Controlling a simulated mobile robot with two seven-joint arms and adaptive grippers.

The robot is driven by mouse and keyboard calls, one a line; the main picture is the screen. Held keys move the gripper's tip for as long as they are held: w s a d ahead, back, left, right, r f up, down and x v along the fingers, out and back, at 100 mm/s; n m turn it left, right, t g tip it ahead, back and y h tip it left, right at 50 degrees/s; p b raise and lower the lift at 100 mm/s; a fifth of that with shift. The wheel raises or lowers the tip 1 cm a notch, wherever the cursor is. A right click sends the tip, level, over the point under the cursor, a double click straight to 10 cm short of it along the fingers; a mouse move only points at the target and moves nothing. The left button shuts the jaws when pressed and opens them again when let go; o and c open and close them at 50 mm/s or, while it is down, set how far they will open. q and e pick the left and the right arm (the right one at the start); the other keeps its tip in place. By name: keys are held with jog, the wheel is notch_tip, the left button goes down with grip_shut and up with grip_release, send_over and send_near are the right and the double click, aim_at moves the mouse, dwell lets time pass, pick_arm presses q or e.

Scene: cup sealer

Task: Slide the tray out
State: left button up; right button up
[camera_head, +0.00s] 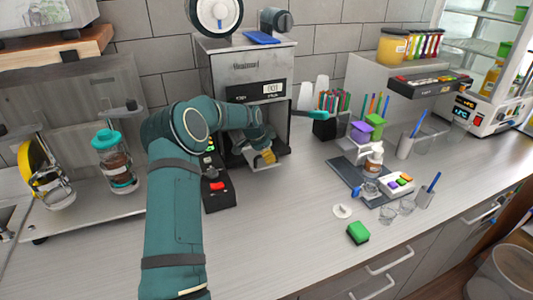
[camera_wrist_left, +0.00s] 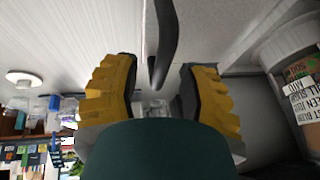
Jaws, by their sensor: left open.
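The cup sealer (camera_head: 247,72) is a grey box with a lit display and a dark opening in its lower front. Its tray (camera_head: 262,166) shows in part as a pale plate low in that opening, partly hidden by my left gripper. My left gripper (camera_head: 268,156) is at the front of the opening. In the left wrist view its two yellow fingers (camera_wrist_left: 155,88) are spread apart. A curved black bar (camera_wrist_left: 166,40), which looks like a handle, comes down between them, with gaps visible on both sides. My right gripper is not in view.
A black control strip with a red button (camera_head: 217,186) lies left of the opening. Dispensers (camera_head: 113,160) stand further left. A dark mat (camera_head: 345,172) with bottle and cups is to the right, with a green block (camera_head: 358,232) in front. The counter before the sealer is clear.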

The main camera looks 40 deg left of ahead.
pick_arm(q)
jog(key=shift+c, duration=0.3)
grip_shut()
jog(key=shift+s, duration=0.1)
jog(key=s+d+b, duration=0.3)
jog(key=s+d, duration=0.1)
jog(key=d, duration=0.3)
jog(key=s+d+b, duration=0.3)
jog(key=d, duration=0.4)
jog(key=shift+s+d+f+b, duration=0.15)
jog(key=shift+s+d+b, duration=0.15)
jog(key=shift+s+d, duration=0.1)
